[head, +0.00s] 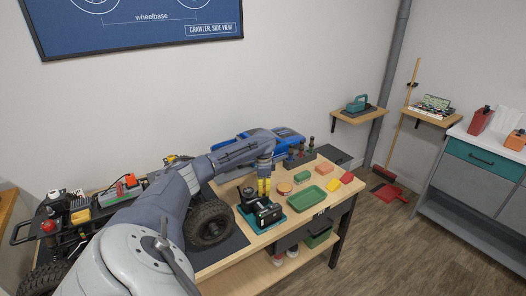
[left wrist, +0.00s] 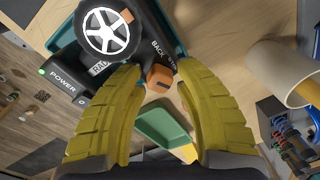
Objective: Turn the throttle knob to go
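The black controller (head: 266,214) lies in a teal tray (head: 252,225) on the workbench. The left wrist view shows its spoked wheel (left wrist: 108,30), the words POWER and BACK, and an orange throttle knob (left wrist: 159,78). The lettering beyond BACK is partly hidden. My left gripper (head: 264,190) points down over the controller. Its yellow fingers (left wrist: 160,90) are apart, one on each side of the knob, with a visible gap on the right; contact on the left is unclear. My right gripper is not in view.
A green tray (head: 314,198) and small coloured blocks lie right of the controller. A blue car body (head: 285,137) is behind. In the left wrist view a beige cylinder (left wrist: 285,72) is at the right.

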